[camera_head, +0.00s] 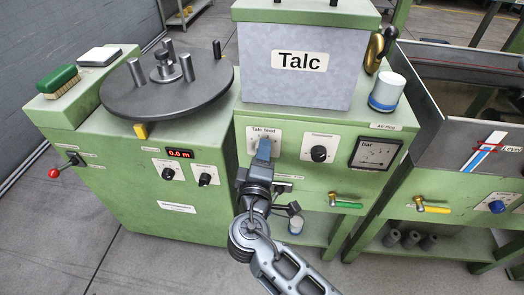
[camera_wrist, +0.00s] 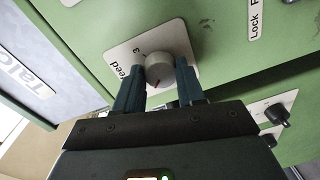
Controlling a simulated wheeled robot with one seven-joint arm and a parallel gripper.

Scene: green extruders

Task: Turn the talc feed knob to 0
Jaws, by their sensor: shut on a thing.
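The talc feed knob (camera_wrist: 160,66) is a round grey knob with a small red mark, on a white scale plate (camera_wrist: 180,32) in the wrist view. The red mark is at the knob's lower side in that picture, toward my gripper's body. A "3" shows on the plate; the rest of the scale, including any 0, is hidden or unclear. My gripper (camera_wrist: 160,76) has one dark finger on each side of the knob and is shut on it. In the head view my gripper (camera_head: 263,149) covers the knob below the "Talc feed" label (camera_head: 263,130).
A black knob (camera_head: 318,153) and a bar gauge (camera_head: 376,153) are right of the feed plate. The grey Talc hopper (camera_head: 297,88) stands above. A turntable with posts (camera_head: 167,95) is at left.

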